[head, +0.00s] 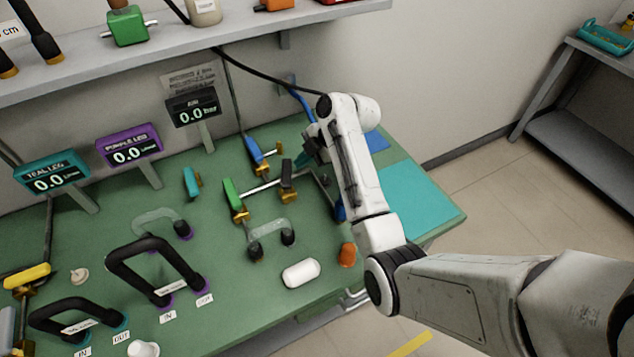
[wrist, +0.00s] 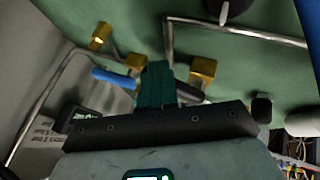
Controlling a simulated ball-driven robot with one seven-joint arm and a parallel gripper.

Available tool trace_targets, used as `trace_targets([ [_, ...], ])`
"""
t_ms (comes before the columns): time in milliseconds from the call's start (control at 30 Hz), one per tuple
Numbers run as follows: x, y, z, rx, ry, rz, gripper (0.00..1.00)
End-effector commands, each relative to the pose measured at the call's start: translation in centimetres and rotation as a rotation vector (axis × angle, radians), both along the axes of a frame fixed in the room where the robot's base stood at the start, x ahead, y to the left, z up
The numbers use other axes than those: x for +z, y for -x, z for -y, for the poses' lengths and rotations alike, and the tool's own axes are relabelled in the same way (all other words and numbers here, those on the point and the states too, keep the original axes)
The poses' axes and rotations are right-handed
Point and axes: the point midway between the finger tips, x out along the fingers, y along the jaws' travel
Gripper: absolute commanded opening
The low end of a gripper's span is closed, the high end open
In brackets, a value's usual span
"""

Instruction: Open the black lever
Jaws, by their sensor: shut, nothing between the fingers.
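The black lever (head: 287,174) sits on a brass valve (head: 289,196) on the green table, right of the green lever. In the wrist view, a dark handle (wrist: 188,91) beside a brass block (wrist: 203,68) looks like the black lever, just right of my fingers and partly hidden by them. My gripper (head: 303,160) is just right of and above the black lever in the head view. Its dark teal fingers (wrist: 156,68) are shut and empty in the wrist view. I cannot tell whether they touch the lever.
A blue lever (head: 253,149) and a green lever (head: 231,193) stand close by, joined by metal pipes. Black hose loops (head: 155,265) and display stands (head: 130,150) are to the left. A white capsule (head: 301,273) lies in front. A shelf (head: 200,45) hangs above.

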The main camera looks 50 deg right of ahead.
Motion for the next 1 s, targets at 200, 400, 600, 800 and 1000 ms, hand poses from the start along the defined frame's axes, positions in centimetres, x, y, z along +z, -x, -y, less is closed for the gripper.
trace_targets([
  [200,-0.2,-1.6,-0.3,0.000,0.001,0.001,0.00],
  [400,-0.2,-2.7,-0.8,0.000,0.000,0.001,0.00],
  [600,-0.1,-3.4,-1.2,0.038,0.000,0.000,0.00],
  [800,-0.1,-3.8,-1.5,0.107,0.000,-0.001,0.00],
  [1000,-0.1,-4.0,-1.8,0.136,-0.003,0.000,0.00],
])
